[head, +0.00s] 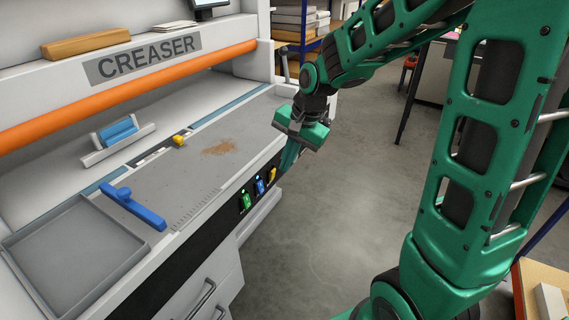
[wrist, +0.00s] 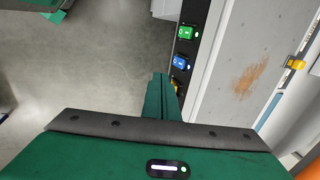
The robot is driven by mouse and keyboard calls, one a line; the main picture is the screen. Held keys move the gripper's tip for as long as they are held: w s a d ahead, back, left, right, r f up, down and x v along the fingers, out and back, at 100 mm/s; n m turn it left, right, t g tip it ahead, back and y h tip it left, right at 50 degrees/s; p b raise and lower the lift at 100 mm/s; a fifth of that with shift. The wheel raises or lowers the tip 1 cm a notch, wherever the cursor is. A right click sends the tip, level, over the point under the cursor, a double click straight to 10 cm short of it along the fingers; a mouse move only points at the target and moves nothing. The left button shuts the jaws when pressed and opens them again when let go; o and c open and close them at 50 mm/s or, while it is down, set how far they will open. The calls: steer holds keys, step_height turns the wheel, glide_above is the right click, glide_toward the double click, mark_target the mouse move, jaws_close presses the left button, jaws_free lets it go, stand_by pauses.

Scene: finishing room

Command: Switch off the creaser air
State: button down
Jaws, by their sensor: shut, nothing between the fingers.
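The creaser is a white machine with a sign (head: 143,58) reading CREASER. On its dark front panel sit a green switch (head: 247,201), a blue switch (head: 260,187) and a yellow switch (head: 272,175). The wrist view also shows the green switch (wrist: 186,32) and blue switch (wrist: 180,63); the yellow one is mostly hidden behind my fingers there. I cannot read which switch is for air. My gripper (head: 285,165) is shut and empty, pointing down beside the panel, close to the yellow switch. Its fingertips also show in the wrist view (wrist: 160,76); I cannot tell whether they touch.
On the creaser's bed are a blue-handled tool (head: 133,207), a grey tray (head: 75,258), a small yellow block (head: 179,140) and brown dust (head: 220,147). Drawers with handles (head: 203,300) lie below the panel. The floor (head: 335,205) right of the creaser is clear.

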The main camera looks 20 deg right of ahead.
mark_target(260, 187)
steer(key=shift+f, duration=0.1)
steer(key=shift+s+d+f, duration=0.15)
steer(key=shift+f, duration=0.3)
steer(key=w+a+f, duration=0.4)
steer(key=w+f, duration=0.1)
steer(key=f, duration=0.5)
steer(key=shift+w+f, duration=0.15)
steer(key=shift+w, duration=0.1)
steer(key=shift+a, duration=0.1)
